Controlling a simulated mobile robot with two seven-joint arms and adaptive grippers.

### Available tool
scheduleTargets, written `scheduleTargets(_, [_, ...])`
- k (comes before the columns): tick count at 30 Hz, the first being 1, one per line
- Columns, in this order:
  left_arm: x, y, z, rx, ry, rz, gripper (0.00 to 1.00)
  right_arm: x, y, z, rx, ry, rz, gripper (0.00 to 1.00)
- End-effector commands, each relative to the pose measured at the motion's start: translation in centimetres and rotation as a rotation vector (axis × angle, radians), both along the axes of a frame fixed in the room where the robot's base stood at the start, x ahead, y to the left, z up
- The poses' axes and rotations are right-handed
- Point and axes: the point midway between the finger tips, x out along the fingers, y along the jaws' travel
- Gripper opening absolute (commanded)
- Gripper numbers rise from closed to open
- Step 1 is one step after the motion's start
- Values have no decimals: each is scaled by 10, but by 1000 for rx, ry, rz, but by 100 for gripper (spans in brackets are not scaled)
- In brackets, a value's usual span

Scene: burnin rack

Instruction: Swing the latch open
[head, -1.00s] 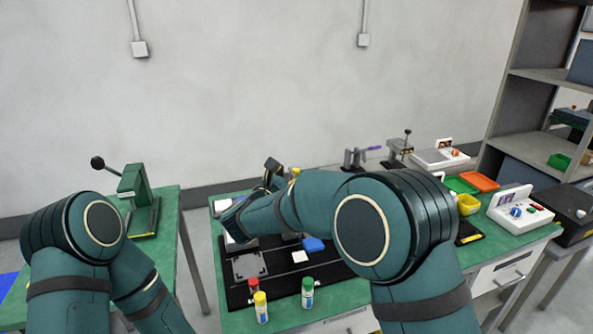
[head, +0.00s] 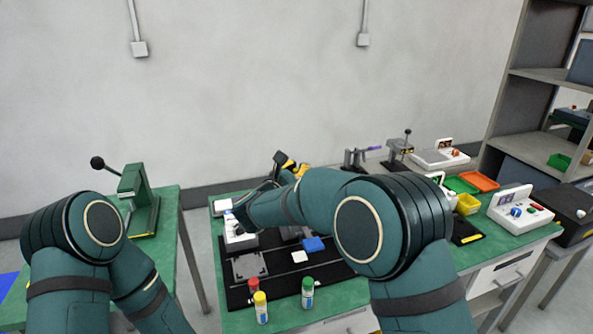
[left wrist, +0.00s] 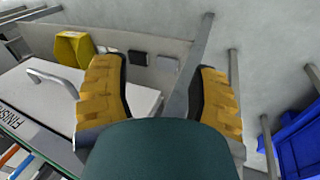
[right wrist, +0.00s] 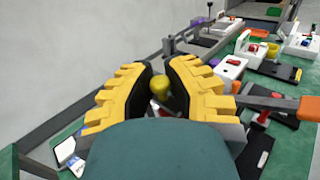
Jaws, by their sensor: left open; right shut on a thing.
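A round yellow knob (right wrist: 161,86) shows between the yellow-padded fingers of my right gripper (right wrist: 167,80) in the right wrist view. The fingers are shut on it; its lower part and mount are mostly hidden. I cannot tell for sure whether it belongs to the latch. In the head view my right gripper (head: 288,164) is above the far left part of the green bench, partly hidden by my arm. My left gripper (left wrist: 157,92) is open and empty in the left wrist view, away from the bench fixtures; it does not show in the head view.
The green bench (head: 330,315) carries a black mat (head: 238,292), a white device (head: 240,240) and several capped bottles, including a green-capped one (head: 307,292). A green press (head: 138,200) stands on the left table.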

Motion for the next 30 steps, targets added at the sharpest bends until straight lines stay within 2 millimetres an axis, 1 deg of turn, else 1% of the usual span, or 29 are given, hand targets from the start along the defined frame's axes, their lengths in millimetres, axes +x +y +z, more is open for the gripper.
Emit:
scheduleTargets(5, [0, 0, -2, 0, -1, 0, 60, 0, -2, -1, 0, 1, 24, 0])
scheduleTargets(11, [1, 0, -8, 0, -3, 0, 60, 2, -7, -1, 2, 1, 115, 0])
scheduleTargets(18, [2, 0, -13, 1, -6, 1, 60, 6, -16, -1, 1, 2, 312, 0])
scheduleTargets(30, [3, 0, -13, 1, -7, 2, 60, 17, -27, -1, 4, 2, 648, 0])
